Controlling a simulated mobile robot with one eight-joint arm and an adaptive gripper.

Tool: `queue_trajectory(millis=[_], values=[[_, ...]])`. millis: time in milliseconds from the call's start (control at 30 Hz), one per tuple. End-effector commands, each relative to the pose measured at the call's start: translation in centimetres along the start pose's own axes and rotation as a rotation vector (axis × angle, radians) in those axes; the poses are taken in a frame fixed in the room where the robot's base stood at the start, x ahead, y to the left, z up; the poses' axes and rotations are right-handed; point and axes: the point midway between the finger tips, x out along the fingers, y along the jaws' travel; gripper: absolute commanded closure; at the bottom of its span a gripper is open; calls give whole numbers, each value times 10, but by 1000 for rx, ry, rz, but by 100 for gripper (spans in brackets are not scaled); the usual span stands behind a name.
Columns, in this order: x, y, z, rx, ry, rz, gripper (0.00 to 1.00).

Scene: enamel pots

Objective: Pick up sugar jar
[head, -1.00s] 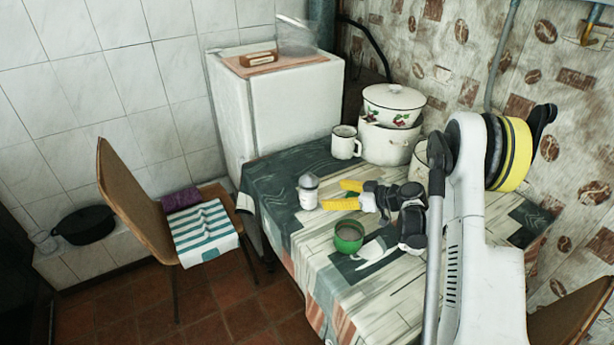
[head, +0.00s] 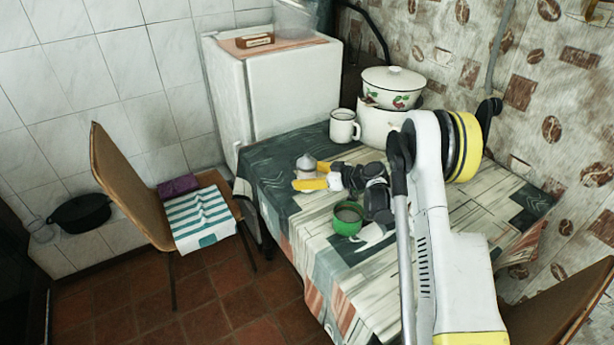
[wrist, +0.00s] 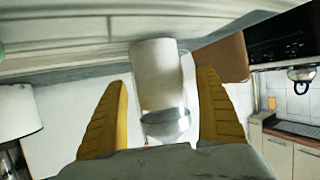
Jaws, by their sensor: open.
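The sugar jar (head: 306,169) is a small white jar with a grey domed lid, standing on the table near its far left edge. In the wrist view the jar (wrist: 158,80) lies between the two yellow fingers, with visible gaps on both sides. My gripper (head: 318,175) is open and level with the jar, its fingers on either side of it. In the wrist view the gripper (wrist: 160,105) shows both fingers apart. The near finger hides part of the jar in the head view. I cannot tell whether either finger touches it.
A white mug (head: 343,127) and stacked enamel pots (head: 391,88) stand behind. The patterned tablecloth (head: 300,228) is bare at the table's left front. A chair (head: 130,190) stands at left.

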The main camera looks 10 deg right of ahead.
Motion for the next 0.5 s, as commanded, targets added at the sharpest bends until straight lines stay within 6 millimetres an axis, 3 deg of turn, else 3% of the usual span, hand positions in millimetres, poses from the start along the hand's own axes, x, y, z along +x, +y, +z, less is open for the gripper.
queue_trajectory(millis=[67, 200, 300, 500], values=[[0, 0, 0, 0, 0, 0, 18], [-1, 0, 0, 0, 0, 0, 60], [-1, 0, 0, 0, 0, 0, 85], [-1, 0, -1, 0, 0, 0, 86]])
